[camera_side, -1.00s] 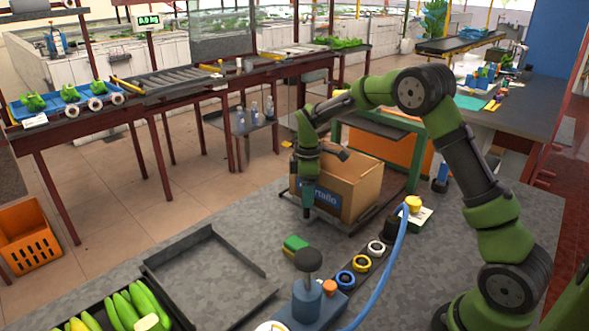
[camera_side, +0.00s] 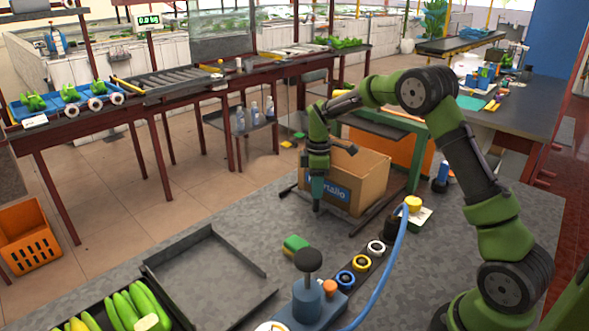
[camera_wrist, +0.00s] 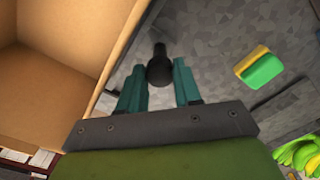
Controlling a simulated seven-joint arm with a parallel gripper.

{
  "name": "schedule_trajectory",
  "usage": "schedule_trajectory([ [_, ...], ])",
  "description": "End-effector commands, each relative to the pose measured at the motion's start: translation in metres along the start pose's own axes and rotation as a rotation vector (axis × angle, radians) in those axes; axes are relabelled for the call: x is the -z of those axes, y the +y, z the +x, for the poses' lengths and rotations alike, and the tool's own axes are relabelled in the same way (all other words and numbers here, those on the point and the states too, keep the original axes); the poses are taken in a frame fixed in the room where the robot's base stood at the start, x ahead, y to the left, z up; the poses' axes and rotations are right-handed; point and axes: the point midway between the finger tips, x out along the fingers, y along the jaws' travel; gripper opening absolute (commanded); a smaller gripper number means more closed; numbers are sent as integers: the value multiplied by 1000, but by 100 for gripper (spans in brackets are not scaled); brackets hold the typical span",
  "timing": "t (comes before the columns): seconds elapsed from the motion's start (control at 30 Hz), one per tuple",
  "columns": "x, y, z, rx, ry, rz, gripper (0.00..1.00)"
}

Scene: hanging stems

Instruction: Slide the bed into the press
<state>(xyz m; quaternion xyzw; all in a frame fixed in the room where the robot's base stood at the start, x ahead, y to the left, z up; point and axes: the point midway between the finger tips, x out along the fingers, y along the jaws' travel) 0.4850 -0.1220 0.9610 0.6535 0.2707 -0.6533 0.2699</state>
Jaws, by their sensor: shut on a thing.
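My gripper (camera_side: 317,206) points down at the front left of the cardboard box (camera_side: 352,185). Its teal fingers, seen in the wrist view (camera_wrist: 160,86), are shut on a black knob-ended handle (camera_wrist: 160,67). The open box shows at the left of the wrist view (camera_wrist: 55,60). The box stands upright on the bed, which is mostly hidden beneath it. Dark rails (camera_side: 374,213) run along the worktop beside the box. The press's green frame (camera_side: 416,158) stands behind and to the right of the box.
A green-yellow sponge (camera_side: 295,244) lies in front of my gripper. A row of tape rolls (camera_side: 346,279), a black-knobbed blue device (camera_side: 308,290) and a blue hose (camera_side: 385,270) are nearby. An empty dark tray (camera_side: 212,285) lies left. Some bare worktop separates them from the box.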

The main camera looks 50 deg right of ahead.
Motion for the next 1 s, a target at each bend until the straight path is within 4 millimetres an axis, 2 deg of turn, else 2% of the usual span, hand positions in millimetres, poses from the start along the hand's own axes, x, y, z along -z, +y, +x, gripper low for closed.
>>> schedule_trajectory([
  [0.03, -11, 10, 0, -4, -3, 5, 0],
  [0.2, -39, 38, 0, -4, -2, 7, 0],
  [0.5, -78, 77, 0, -3, -2, 3, 0],
  [0.7, -91, 90, 0, -2, -3, 0, 0],
  [1.0, -95, 94, -1, -3, -3, -1, 0],
])
